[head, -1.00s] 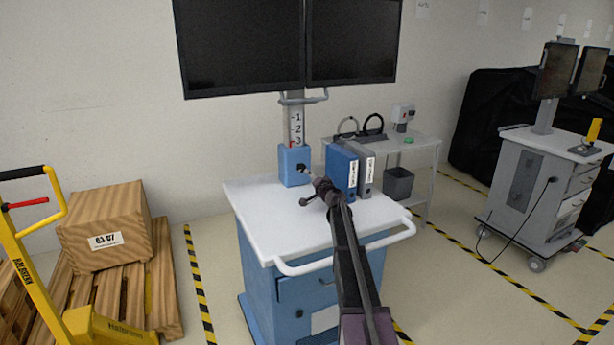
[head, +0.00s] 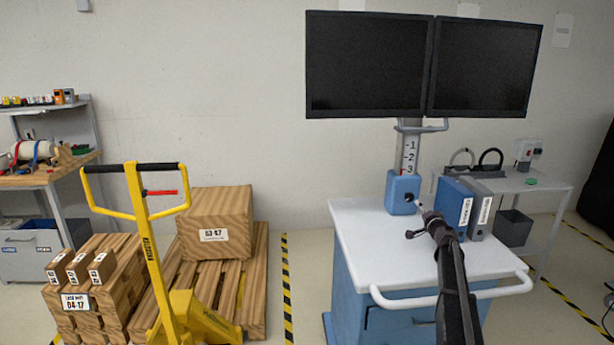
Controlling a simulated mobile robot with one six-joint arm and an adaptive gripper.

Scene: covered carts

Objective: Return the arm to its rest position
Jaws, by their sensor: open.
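My arm reaches forward over the white top of the blue cart (head: 375,245) in the head view. My gripper (head: 421,212) is at its far end, small and dark, in front of the blue box (head: 403,194) at the foot of the monitor column. The gripper is open, and I see nothing held in it. I cannot tell whether its fingertips touch anything. A blue binder (head: 453,205) and a grey binder (head: 481,215) stand upright just to the right of the gripper.
Two dark monitors (head: 366,65) hang above the cart. A white handle (head: 455,299) runs along its front edge. A yellow pallet jack (head: 150,255) and a pallet with a wooden box (head: 214,224) stand left. A side table (head: 540,187) stands behind right. Floor between pallet and cart is clear.

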